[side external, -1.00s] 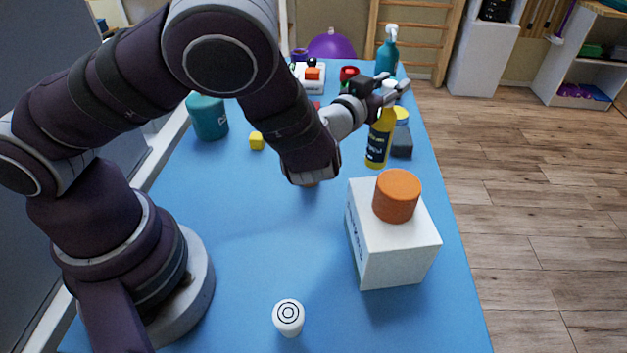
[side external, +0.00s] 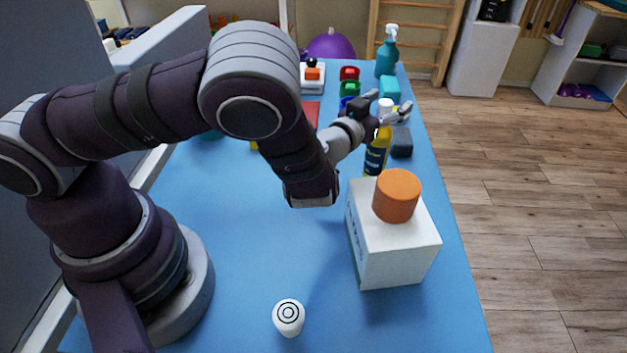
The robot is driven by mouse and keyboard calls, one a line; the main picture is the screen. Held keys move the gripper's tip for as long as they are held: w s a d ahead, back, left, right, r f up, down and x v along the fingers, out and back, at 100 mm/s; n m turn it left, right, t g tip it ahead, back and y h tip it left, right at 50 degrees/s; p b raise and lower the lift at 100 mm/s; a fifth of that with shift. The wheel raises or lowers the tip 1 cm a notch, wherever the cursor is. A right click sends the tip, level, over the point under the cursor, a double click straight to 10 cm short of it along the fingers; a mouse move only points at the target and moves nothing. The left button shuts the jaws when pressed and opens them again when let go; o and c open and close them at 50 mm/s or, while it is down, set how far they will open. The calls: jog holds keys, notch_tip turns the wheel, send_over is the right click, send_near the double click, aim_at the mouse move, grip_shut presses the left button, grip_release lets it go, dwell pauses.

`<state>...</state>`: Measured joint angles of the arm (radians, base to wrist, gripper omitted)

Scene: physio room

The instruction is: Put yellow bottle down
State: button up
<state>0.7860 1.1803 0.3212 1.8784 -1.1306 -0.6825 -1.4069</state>
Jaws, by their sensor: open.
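The yellow bottle (side external: 376,158), with a dark label and a white cap, is upright at the right part of the blue table, just behind the white box. Its base is at the box's back edge in the picture, so I cannot tell exactly where it meets the table. My gripper (side external: 390,107) is open, with its fingers at the bottle's neck and cap, one on either side in the picture. Whether a finger still touches the bottle cannot be seen.
A white box (side external: 391,256) carrying an orange cylinder (side external: 397,195) stands in front of the bottle. A dark block (side external: 401,143) is close at its right. A teal spray bottle (side external: 387,52) and teal block (side external: 389,88) are behind. A small white container (side external: 288,317) is in front.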

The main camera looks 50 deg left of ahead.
jog(key=v, duration=0.7)
jog(key=a+n+g+y, duration=0.1)
jog(key=a, duration=0.1)
jog(key=s+a+n+g+y, duration=0.1)
jog(key=a+n+g+y, duration=0.1)
jog(key=a, duration=0.1)
jog(key=a+r+n+g+y, duration=0.1)
jog(key=a+n+y, duration=0.1)
jog(key=a, duration=0.1)
jog(key=shift+s+a+r, duration=0.1)
jog(key=shift+s, duration=0.3)
jog(key=s+a+n+g, duration=0.3)
jog(key=s+a+g, duration=0.1)
jog(key=g, duration=0.2)
jog(key=s+d+r+m+g+h, duration=0.1)
jog(key=s+d+r+m+h, duration=0.5)
jog(key=s+m+h, duration=0.2)
jog(key=s+m, duration=0.2)
jog(key=s, duration=0.1)
